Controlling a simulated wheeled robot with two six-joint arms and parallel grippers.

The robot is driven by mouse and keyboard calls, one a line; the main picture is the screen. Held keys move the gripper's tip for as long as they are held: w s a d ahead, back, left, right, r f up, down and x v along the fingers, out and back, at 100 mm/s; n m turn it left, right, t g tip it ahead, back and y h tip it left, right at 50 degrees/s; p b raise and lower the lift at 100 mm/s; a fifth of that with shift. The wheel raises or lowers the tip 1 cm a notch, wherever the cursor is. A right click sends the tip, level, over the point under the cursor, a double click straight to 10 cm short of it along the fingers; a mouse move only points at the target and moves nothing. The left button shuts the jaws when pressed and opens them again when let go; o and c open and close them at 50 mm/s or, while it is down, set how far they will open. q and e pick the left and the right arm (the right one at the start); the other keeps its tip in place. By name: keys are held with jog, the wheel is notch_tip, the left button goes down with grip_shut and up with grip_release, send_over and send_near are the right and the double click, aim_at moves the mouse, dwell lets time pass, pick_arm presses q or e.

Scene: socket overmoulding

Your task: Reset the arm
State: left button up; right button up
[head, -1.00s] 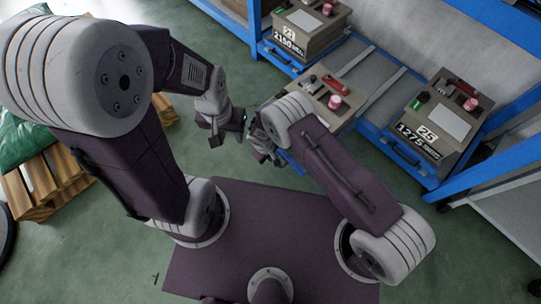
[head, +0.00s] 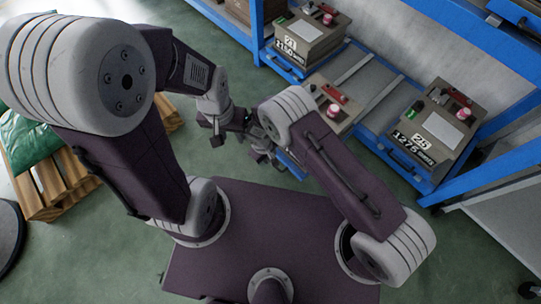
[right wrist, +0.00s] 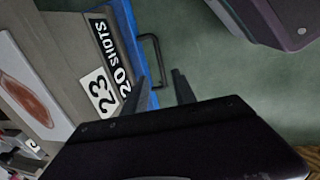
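My left gripper (head: 217,132) hangs in the upper middle of the head view, left of the right one. It is small and dark there, and its finger gap is unclear. My right gripper (head: 263,152) is beside it, partly hidden by my right forearm.
A blue rack (head: 372,152) holds several grey-brown boxes: one at the back (head: 308,38), a middle one (head: 340,112) partly behind my right arm, and a right one marked 25 (head: 436,132). A wooden pallet with a green sack (head: 28,140) stands left. Green floor lies between.

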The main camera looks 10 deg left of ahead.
jog(key=shift+r, duration=0.35)
jog(key=w+d+r+m, duration=0.2)
jog(key=d+r+m, duration=0.1)
jog(key=d+r, duration=0.45)
jog(key=w+d+r+m, duration=0.2)
jog(key=d+r, duration=0.4)
jog(key=r, duration=0.2)
jog(key=s+d+r+m+y, duration=0.1)
jog(key=s+d+r+m, duration=0.5)
jog(key=s+d+r, duration=0.55)
notch_tip(320, 180, up, 36)
jog(key=d+p, duration=0.1)
jog(key=p, duration=3.6)
jog(key=shift+d+r+g, duration=0.25)
jog(key=shift+d+g, duration=0.05)
jog(key=shift+d, duration=0.1)
